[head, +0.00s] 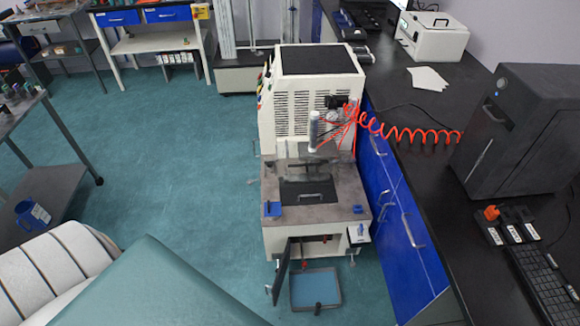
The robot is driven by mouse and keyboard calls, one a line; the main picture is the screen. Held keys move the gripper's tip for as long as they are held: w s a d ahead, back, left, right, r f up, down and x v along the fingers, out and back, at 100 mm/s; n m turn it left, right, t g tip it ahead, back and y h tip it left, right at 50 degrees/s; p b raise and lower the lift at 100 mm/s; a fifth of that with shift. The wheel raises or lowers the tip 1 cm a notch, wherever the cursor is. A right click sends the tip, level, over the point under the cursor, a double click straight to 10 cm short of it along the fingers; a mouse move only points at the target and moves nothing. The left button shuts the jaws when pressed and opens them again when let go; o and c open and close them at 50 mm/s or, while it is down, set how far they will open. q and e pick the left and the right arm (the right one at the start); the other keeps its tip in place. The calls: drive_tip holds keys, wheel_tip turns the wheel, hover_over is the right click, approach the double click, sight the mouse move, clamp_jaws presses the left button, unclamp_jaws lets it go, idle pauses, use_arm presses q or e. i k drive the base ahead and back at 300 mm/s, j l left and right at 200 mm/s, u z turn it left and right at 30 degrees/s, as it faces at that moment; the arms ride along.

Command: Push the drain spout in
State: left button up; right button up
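The rheometer (313,95) is a white cabinet machine in the middle of the head view. Its low front door (282,270) stands open. A small red part (305,263), which looks like the drain spout, shows at the opening, above the back edge of a tray. It is too small to tell how far it sticks out. The grey-blue tray (335,304) lies low in front of the opening, with a small dark piece at its front edge. Neither of my grippers is in view.
A black counter with blue drawers (408,232) runs close along the machine's right side. A dark box unit (525,130) and a keyboard (543,284) stand on it. A red coiled hose (412,133) spans to the machine. The green floor (180,170) to the left is clear.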

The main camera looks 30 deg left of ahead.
sight(303, 263)
drive_tip(key=u, duration=0.85)
